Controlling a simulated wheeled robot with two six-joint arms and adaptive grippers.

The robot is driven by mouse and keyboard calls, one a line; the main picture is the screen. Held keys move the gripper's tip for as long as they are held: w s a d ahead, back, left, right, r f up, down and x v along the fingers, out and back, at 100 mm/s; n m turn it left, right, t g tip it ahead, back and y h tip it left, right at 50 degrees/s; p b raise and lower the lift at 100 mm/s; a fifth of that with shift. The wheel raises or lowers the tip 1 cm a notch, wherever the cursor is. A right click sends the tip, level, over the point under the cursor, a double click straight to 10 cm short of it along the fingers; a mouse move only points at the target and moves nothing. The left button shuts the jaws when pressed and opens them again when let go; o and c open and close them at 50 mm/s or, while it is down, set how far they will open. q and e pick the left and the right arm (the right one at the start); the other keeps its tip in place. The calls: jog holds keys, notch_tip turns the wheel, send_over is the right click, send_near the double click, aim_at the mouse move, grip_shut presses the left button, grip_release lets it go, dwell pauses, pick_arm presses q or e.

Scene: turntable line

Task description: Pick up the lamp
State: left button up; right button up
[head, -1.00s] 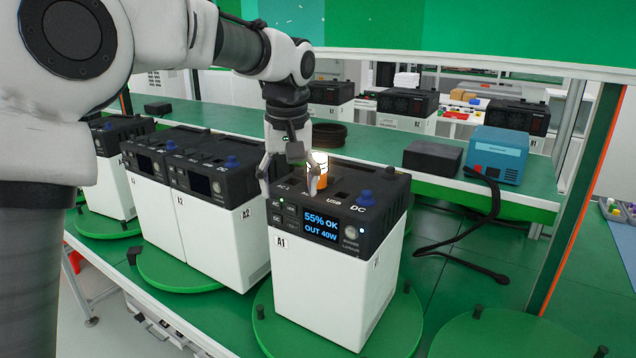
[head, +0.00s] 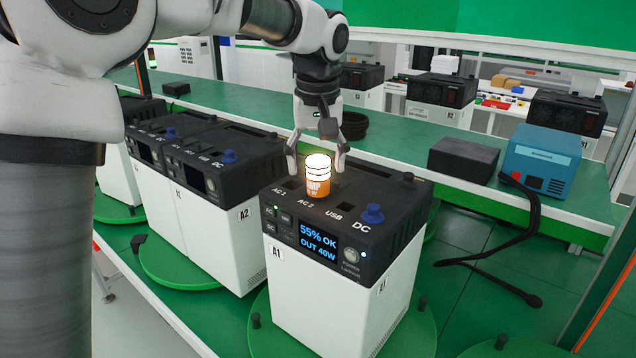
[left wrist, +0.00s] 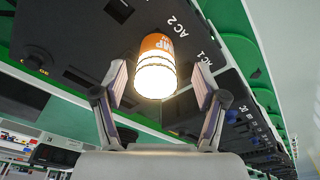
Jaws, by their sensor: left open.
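The lamp (head: 317,177) has an orange base and a glowing white top. It stands upright on the black top of the power station marked A1 (head: 330,292), by the AC 2 label. My left gripper (head: 318,165) is open above and behind the lamp in the head view, its fingers spread to either side. In the left wrist view the lamp (left wrist: 157,68) shows between the open fingers (left wrist: 160,85), with gaps on both sides. I cannot tell how deep the fingers reach around it. My right gripper is not in view.
Power station A2 (head: 222,241) and others stand to the left on green turntables. A blue device (head: 541,160) with a black cable and a dark box (head: 463,158) sit on the green bench behind. A blue knob (head: 373,213) rises near the lamp.

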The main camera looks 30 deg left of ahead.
pick_arm(q)
jog(key=f, duration=0.1)
jog(key=w+f, duration=0.1)
jog(key=shift+w+a+f, duration=0.1)
jog(key=shift+w+f, duration=0.1)
jog(key=shift+f, duration=0.2)
jog(key=shift+s+r, duration=0.1)
jog(key=shift+s, duration=0.1)
jog(key=shift+s+r, duration=0.1)
jog(key=shift+s, duration=0.1)
jog(key=c, duration=0.5)
grip_shut()
